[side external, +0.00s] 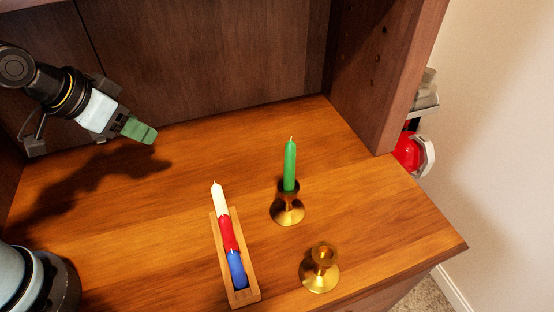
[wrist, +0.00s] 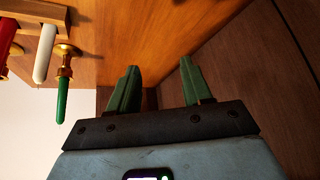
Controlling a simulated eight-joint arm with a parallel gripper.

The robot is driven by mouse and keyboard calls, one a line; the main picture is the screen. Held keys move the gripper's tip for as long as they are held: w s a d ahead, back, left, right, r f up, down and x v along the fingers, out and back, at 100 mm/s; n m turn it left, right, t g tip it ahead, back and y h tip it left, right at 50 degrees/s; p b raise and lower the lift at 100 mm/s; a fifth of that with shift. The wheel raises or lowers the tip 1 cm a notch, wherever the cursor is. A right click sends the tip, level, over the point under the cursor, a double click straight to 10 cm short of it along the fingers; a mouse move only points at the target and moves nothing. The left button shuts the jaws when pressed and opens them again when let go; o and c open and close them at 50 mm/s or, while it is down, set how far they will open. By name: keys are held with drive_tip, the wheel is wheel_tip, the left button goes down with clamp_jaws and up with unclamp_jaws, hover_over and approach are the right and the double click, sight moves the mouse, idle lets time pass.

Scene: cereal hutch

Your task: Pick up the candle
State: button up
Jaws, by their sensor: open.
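A green candle (side external: 290,165) stands upright in a brass holder (side external: 287,210) on the wooden shelf. White (side external: 219,200), red (side external: 229,234) and blue (side external: 237,270) candles stand in a row in a narrow wooden tray (side external: 252,296). My gripper (side external: 146,132) is in the air at the upper left, away from all candles. In the wrist view its green fingers (wrist: 158,72) are apart with nothing between them. That view, seen upside down, also shows the green candle (wrist: 62,98), the white candle (wrist: 44,52) and part of the red candle (wrist: 8,30) at the left.
An empty brass holder (side external: 320,272) stands near the shelf's front edge. A dark back panel (side external: 210,60) and a right side wall (side external: 380,70) bound the shelf (side external: 180,165). A red and white object (side external: 410,153) is outside, at right.

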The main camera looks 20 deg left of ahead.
drive_tip(key=s+d+r+m+g+h, duration=0.2)
drive_tip(key=s+d+m+g+h, duration=0.15)
drive_tip(key=d+m, duration=0.75)
drive_tip(key=m+g, duration=0.3)
drive_tip(key=m, duration=0.2)
approach(241, 268)
drive_tip(key=shift+x, duration=4.75)
clamp_jaws()
